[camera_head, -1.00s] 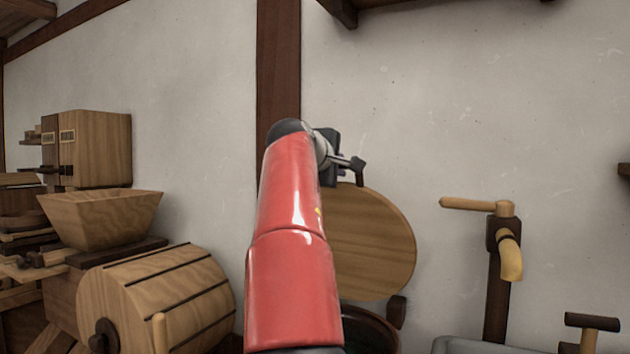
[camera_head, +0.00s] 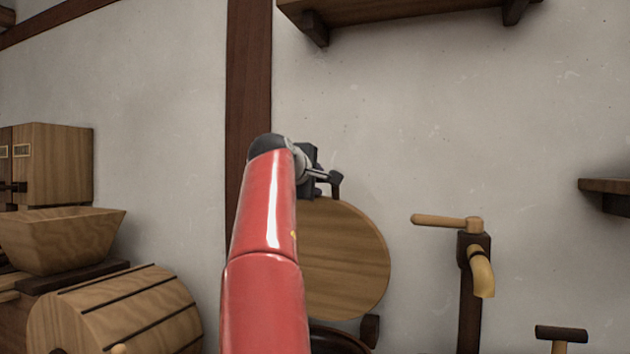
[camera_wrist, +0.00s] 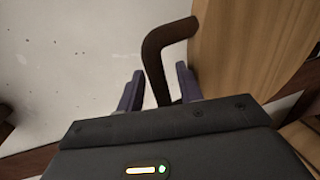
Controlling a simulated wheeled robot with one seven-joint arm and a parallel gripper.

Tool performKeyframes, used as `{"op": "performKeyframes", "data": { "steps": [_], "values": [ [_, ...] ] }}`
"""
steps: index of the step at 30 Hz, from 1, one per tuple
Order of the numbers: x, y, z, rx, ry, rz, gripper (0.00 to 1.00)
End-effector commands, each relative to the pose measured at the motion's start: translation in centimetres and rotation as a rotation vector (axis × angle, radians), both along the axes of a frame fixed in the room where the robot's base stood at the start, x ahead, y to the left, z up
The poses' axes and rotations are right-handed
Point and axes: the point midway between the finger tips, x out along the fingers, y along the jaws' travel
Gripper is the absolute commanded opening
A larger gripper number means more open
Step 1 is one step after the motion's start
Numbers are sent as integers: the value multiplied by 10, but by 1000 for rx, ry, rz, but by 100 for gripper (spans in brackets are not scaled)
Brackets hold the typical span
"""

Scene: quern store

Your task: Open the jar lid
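The jar lid (camera_head: 350,265) is a round wooden disc standing steeply raised against the pale wall. The dark jar (camera_head: 340,338) shows only in part below it, at the bottom edge behind my red arm. My gripper (camera_head: 328,177) is at the lid's upper edge in the head view. In the wrist view its two fingers (camera_wrist: 158,90) are apart, and a dark bent handle (camera_wrist: 155,50) passes between them, nearer the right finger. The handle reaches toward the wooden lid face (camera_wrist: 240,50) on the right. I cannot tell whether a finger touches it.
A tap with a wooden lever (camera_head: 472,250) stands right of the lid. A wooden hopper (camera_head: 65,240) and a slatted drum (camera_head: 120,310) are at the left. Shelves (camera_head: 400,12) hang on the wall above and at the right. The wall between is bare.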

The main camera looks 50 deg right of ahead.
Motion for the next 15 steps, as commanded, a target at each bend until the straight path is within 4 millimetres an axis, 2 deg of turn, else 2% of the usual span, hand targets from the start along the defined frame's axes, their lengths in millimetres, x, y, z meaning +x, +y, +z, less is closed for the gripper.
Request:
{"op": "performKeyframes", "data": {
  "steps": [8, 15],
  "values": [
    [-1, 4, 0, 0, 0, 1, 36],
    [-12, 38, 7, -1, -3, 6, 36]
  ]
}}
